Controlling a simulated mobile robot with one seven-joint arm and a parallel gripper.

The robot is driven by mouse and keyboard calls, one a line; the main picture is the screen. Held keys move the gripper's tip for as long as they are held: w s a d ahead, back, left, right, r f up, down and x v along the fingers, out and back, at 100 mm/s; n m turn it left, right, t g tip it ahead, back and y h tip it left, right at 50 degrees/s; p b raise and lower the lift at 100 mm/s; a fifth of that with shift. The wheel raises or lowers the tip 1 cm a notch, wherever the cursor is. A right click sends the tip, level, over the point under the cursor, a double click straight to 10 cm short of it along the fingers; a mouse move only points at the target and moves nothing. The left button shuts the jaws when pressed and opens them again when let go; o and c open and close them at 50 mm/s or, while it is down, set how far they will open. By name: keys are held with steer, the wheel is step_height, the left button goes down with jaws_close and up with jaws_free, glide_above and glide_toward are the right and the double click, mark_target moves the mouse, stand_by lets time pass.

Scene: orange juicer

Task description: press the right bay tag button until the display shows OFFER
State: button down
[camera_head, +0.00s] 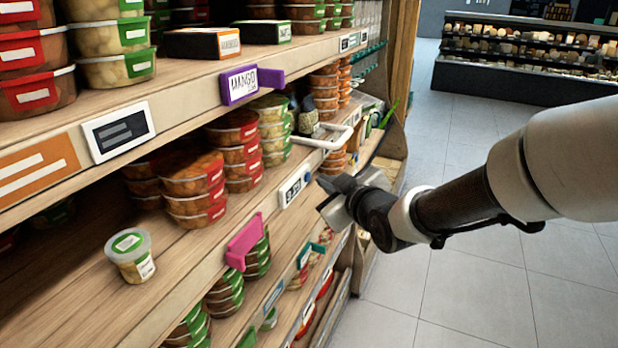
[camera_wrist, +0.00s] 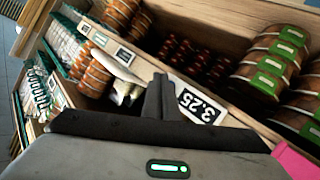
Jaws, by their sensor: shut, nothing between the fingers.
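A white shelf tag (camera_head: 291,188) sits on the middle shelf's front edge in the head view, with a small blue button (camera_head: 308,177) at its right end. In the wrist view the tag (camera_wrist: 201,106) reads 3.25; its button does not show there, and the finger stands beside that end. My gripper (camera_head: 324,184) is shut and empty, its tip just right of the button in the head view. I cannot tell whether it touches. The shut fingers (camera_wrist: 161,86) also show in the wrist view.
A white bracket (camera_head: 330,138) juts out just above my gripper. A pink divider (camera_head: 244,240) and a purple MANGO sign (camera_head: 240,85) stick out from the shelves. A lone tub (camera_head: 131,255) stands lower left. The floor (camera_head: 470,290) at right is clear.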

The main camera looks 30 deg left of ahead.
steer(key=shift+a+f, duration=0.1)
steer(key=shift+a+b, duration=0.3)
steer(key=shift+b, duration=0.2)
steer(key=shift+a+b, duration=0.45)
stand_by(0.9)
steer(key=shift+d, duration=0.85)
steer(key=shift+w+d+p, duration=0.15)
steer(key=shift+d+p, duration=0.55)
steer(key=shift+d, duration=0.55)
steer(key=shift+w+d+p, duration=0.1)
steer(key=shift+d+p, duration=0.6)
steer(key=shift+d, duration=0.55)
steer(key=d+p, duration=0.2)
steer(key=d, duration=0.4)
steer(key=shift+w, duration=0.35)
